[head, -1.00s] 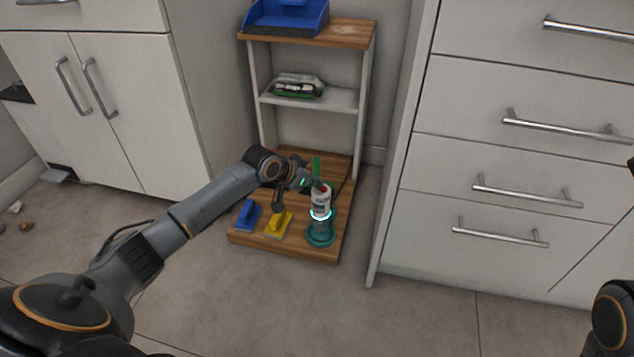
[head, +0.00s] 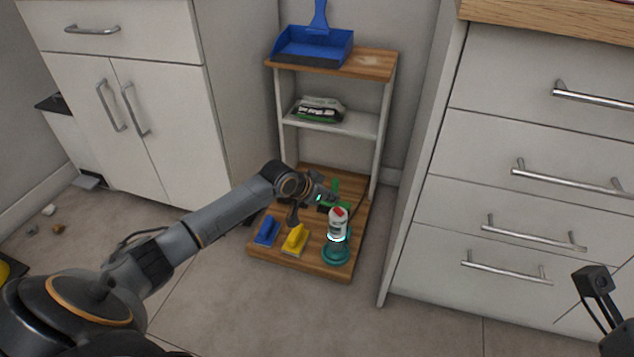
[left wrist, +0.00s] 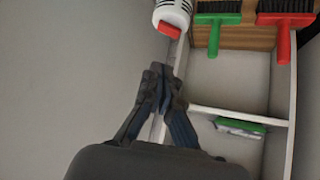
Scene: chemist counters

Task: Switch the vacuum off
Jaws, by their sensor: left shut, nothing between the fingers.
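The vacuum appears to be the upright white device (head: 338,222) with a red top and a glowing cyan ring, on a teal base (head: 336,254) at the front right of the low wooden shelf. In the left wrist view its slotted white body (left wrist: 173,12) and red end show at the top. My left gripper (head: 325,198) is shut and empty, just behind and left of the red top. In the left wrist view its closed fingertips (left wrist: 160,72) are below the red end, apart from it. Part of my right arm shows at the right edge; its fingers are unclear.
A blue brush (head: 267,232) and a yellow brush (head: 295,240) lie left of the vacuum. Green and red brushes (left wrist: 218,22) lie behind. A blue dustpan (head: 312,48) is on the top shelf. Drawers (head: 490,215) stand right; floor in front is clear.

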